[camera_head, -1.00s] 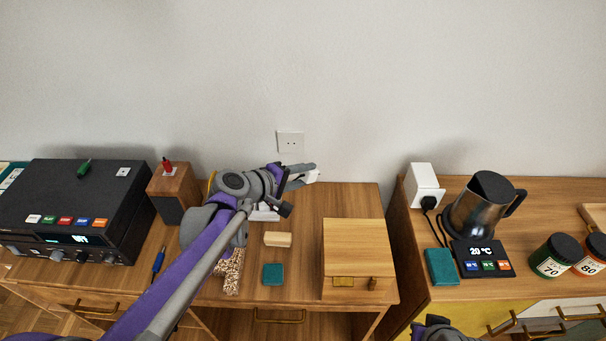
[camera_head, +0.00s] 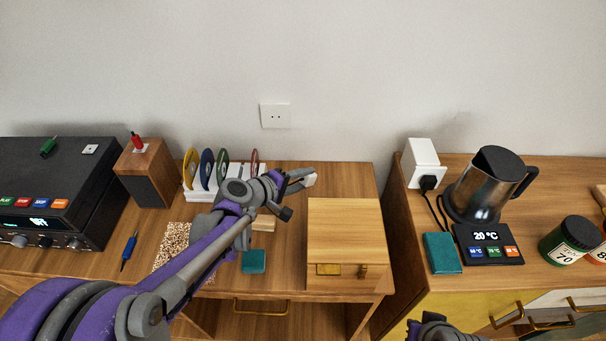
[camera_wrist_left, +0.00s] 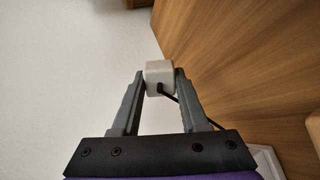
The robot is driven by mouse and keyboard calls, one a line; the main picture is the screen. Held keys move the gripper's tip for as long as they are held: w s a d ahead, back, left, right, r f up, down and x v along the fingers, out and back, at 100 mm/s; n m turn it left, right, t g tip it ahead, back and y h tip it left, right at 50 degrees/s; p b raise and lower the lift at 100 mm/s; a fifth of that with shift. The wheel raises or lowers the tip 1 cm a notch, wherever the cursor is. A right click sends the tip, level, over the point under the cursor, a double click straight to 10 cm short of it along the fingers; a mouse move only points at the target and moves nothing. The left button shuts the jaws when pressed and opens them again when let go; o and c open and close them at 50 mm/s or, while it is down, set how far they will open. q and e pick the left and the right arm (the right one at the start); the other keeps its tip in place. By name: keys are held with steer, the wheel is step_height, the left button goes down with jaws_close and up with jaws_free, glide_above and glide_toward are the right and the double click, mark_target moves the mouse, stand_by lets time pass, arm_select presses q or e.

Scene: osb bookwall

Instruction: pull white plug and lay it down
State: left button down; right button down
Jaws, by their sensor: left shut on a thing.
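The white plug (camera_wrist_left: 159,73) is between the fingertips of my left gripper (camera_wrist_left: 158,82) in the left wrist view, with a dark cord running from it. In the head view, my left gripper (camera_head: 304,179) is over the back of the middle wooden table (camera_head: 340,180), and the plug (camera_head: 311,180) shows as a small white bit at its tips. The plug is apart from the wall socket (camera_head: 275,115), which is empty. A dark part of my right arm or gripper (camera_head: 436,329) shows at the bottom edge; its jaws cannot be made out.
A wooden box (camera_head: 345,235) stands right of my left arm. A white rack (camera_head: 200,195) with coloured discs and a teal block (camera_head: 253,262) are near the arm. A kettle (camera_head: 480,187) and a white box with a black plug (camera_head: 421,160) stand on the right cabinet.

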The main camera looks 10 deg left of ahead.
mark_target(303, 202)
stand_by(0.3)
arm_select(q)
steer(key=shift+f+b, duration=1.7)
steer(key=shift+f, duration=0.7)
steer(key=shift+f+b, duration=0.35)
steer(key=shift+f, duration=0.15)
steer(key=shift+s+f, duration=0.2)
steer(key=shift+f, duration=0.1)
